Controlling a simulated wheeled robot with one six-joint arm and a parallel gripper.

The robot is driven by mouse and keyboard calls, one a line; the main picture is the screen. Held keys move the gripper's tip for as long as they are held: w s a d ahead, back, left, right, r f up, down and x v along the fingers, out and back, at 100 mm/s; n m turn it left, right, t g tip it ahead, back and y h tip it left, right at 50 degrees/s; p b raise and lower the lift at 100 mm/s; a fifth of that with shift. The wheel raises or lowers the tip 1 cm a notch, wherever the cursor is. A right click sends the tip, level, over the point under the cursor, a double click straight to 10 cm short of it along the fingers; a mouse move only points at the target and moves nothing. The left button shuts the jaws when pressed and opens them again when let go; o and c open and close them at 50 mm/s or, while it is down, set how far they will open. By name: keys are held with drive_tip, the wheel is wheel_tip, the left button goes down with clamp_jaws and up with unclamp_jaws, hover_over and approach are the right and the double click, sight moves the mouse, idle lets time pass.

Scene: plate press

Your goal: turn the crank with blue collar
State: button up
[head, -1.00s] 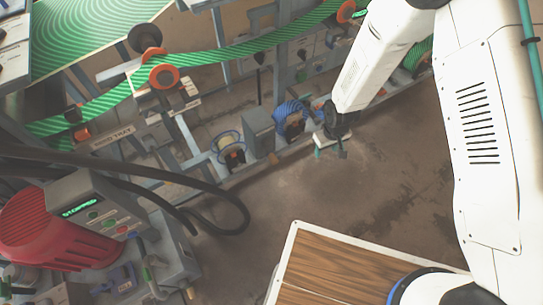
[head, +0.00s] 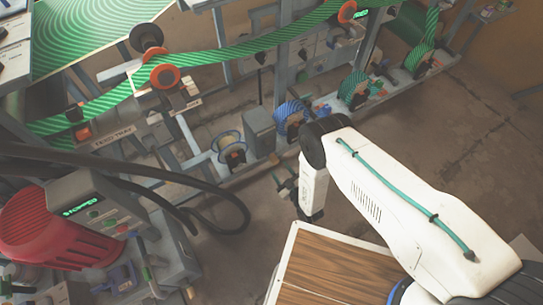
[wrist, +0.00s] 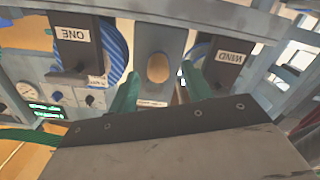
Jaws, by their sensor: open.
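I cannot clearly make out a crank with a blue collar. A small blue part (head: 322,109) shows beside the blue striped roll (head: 291,117) on the low rack in the head view, but its shape is unclear. The blue roll also shows at upper left in the wrist view (wrist: 117,48). My gripper (wrist: 160,78) is open, its two green fingers apart and empty. Between them, beyond the tips, is a tan oval knob (wrist: 158,68) on a grey upright plate. In the head view my gripper (head: 283,181) is small, in front of the rack, partly hidden by my arm.
In the wrist view, dark blocks labelled ONE (wrist: 76,43) and WIND (wrist: 222,62) flank the plate, upside down. A spool (head: 229,145) stands left of a grey box (head: 259,130). A red motor (head: 50,228) and black hoses are left. A wooden-topped surface (head: 335,268) is near.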

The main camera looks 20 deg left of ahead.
sight(271, 156)
drive_tip(key=shift+w+a+r, duration=0.1)
drive_tip(key=shift+w+r, duration=0.05)
drive_tip(key=shift+r, duration=0.25)
drive_tip(key=shift+w+a+r, duration=0.1)
drive_tip(key=shift+w+a, duration=0.1)
drive_tip(key=shift+a, duration=0.1)
drive_tip(key=x, duration=0.7)
drive_tip(key=shift+d+r, duration=0.1)
drive_tip(key=shift+r, duration=0.05)
clamp_jaws()
